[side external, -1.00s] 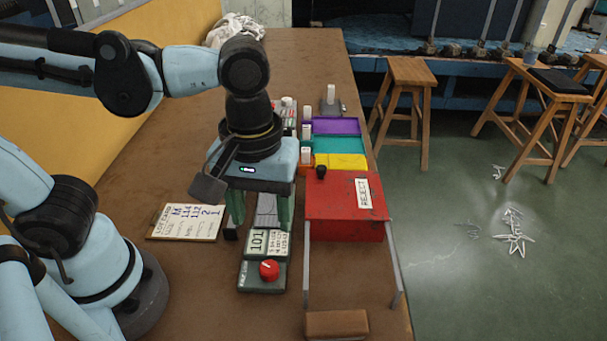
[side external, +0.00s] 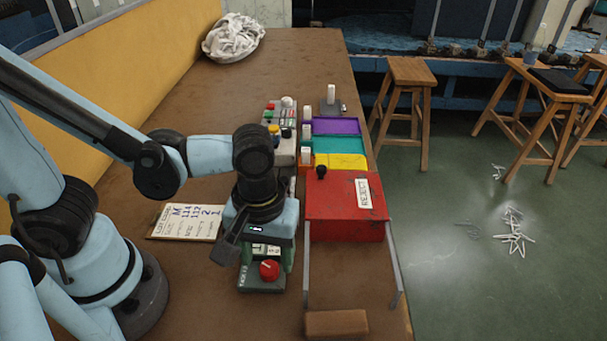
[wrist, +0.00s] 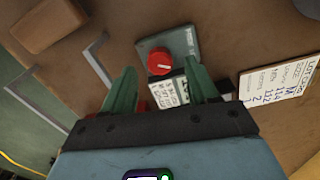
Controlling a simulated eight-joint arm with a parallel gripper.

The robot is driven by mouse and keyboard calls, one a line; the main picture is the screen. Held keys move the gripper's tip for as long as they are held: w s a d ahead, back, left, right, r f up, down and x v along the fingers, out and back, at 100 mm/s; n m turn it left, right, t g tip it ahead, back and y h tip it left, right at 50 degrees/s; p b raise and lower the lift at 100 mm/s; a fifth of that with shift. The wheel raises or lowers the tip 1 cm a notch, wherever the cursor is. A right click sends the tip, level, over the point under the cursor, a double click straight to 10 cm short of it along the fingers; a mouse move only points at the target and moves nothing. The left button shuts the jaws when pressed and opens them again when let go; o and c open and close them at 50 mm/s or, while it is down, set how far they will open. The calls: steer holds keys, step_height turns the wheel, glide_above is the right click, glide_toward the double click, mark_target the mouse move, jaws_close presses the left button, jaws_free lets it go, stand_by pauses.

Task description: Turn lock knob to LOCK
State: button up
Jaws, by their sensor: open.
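The red lock knob (side external: 269,270) sits on the front end of a dark green-grey device (side external: 247,283) on the brown bench. In the wrist view the knob (wrist: 160,63) shows a white pointer line, and lies beyond my fingertips, between their lines. My gripper (wrist: 162,80) is open and empty, with its two green fingers apart. In the side view my gripper hangs over the rear of the device, hiding much of its label. The lettering around the knob is too small to read.
A red REJECT box (side external: 345,210) with grey rails stands close to the right. A brown block (side external: 337,323) lies at the front. A written lot card (side external: 187,221) lies to the left. Purple, teal and yellow trays and a button panel (side external: 283,130) are behind.

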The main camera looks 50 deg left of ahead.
steer(key=shift+f, duration=1.05)
steer(key=c, duration=1)
steer(key=shift+m, duration=1.6)
steer(key=shift+c, duration=0.2)
steer(key=o, duration=1)
steer(key=shift+o, duration=0.2)
steer(key=shift+r, duration=0.15)
